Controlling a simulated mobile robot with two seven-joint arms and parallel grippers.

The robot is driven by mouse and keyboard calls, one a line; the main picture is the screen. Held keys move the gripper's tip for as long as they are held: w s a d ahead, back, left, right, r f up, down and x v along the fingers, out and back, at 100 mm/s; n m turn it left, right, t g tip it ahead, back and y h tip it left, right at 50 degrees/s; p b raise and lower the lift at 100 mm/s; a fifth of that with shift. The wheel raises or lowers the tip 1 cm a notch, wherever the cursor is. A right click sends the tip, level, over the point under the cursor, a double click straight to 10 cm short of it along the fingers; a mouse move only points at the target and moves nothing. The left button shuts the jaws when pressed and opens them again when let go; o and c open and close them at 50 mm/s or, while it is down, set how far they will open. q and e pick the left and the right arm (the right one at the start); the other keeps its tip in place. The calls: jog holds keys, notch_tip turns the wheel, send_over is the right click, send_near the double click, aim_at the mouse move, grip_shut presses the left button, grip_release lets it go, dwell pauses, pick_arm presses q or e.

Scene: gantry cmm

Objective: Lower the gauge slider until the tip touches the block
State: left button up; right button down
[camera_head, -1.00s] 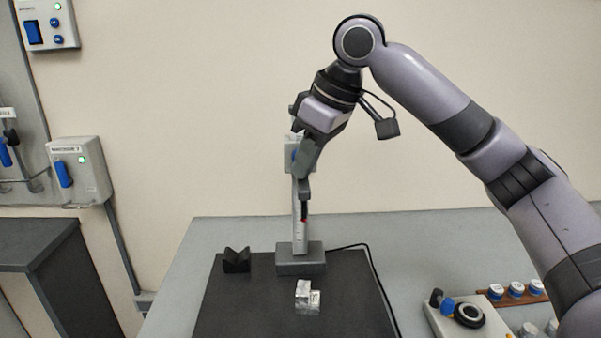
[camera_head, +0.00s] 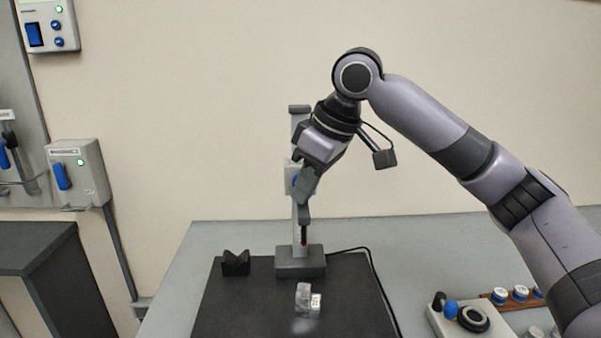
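The height gauge stands on the dark plate, with a pale upright column (camera_head: 298,125) and a grey base (camera_head: 301,265). Its pale gauge slider (camera_head: 290,178), with a blue part, sits partway down the column. My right gripper (camera_head: 303,208) is at the slider, its fingers covering the slider's right side; it looks shut on it, though the grip itself is mostly hidden. My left gripper is not in view.
A black V-block (camera_head: 236,263) stands left of the base on the dark plate (camera_head: 255,312). A black cable runs right of the gauge. A control box with a dial (camera_head: 473,318) and several blue-and-white jars are at the right front.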

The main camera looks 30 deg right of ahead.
aim_at(305, 216)
jog(key=shift+f+b, duration=1.2)
jog(key=shift+f, duration=3.25)
jog(key=shift+f+b, duration=0.35)
jog(key=shift+f, duration=0.35)
notch_tip(305, 216, up, 5)
jog(key=p, duration=0.6)
jog(key=shift+f, duration=0.1)
jog(key=shift+r+p, duration=0.4)
jog(key=shift+r, duration=0.7)
